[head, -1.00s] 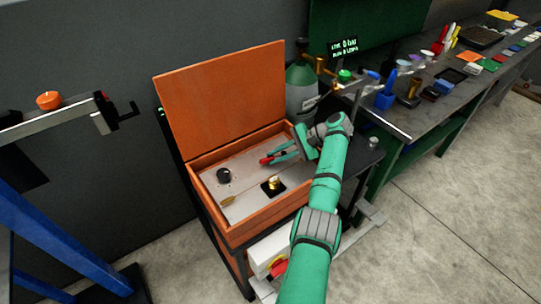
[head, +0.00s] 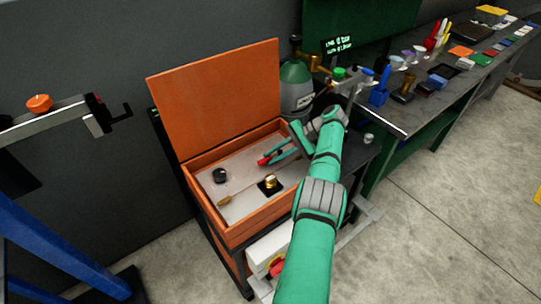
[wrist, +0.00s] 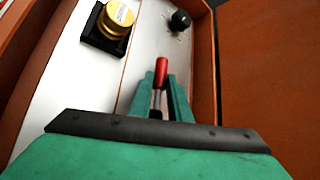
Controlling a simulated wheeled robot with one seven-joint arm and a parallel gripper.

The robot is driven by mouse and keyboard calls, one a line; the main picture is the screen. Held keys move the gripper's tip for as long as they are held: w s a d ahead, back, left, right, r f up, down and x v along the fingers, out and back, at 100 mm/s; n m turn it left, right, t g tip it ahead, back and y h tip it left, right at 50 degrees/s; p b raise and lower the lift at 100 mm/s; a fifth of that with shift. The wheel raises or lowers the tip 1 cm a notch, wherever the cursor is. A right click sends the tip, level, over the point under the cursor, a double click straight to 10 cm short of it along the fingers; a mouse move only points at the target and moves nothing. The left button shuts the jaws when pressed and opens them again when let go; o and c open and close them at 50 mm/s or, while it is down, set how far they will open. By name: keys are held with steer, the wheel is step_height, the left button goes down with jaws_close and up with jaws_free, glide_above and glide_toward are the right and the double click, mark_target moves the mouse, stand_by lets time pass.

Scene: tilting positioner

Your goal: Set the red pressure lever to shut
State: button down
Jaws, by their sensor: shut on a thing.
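The red pressure lever (wrist: 161,72) stands on the grey panel inside the orange box (head: 237,226). In the wrist view my gripper (wrist: 160,92) is shut on the lever, with a green finger on each side of its shaft and the red tip showing beyond them. In the head view my gripper (head: 279,155) reaches into the box from the right, and the red lever end (head: 264,161) shows at its fingertips. The lever's base is mostly hidden by my gripper.
A brass knob (head: 270,182) on a black square and a black knob (head: 219,175) sit on the same panel. The box's open lid (head: 220,97) rises behind. A green and grey cylinder (head: 296,88) stands behind my arm. A cluttered workbench (head: 425,100) runs off to the right.

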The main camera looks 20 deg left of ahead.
steer(key=shift+s+f, duration=0.1)
steer(key=c, duration=1.6)
jaws_free()
steer(key=shift+c, duration=0.2)
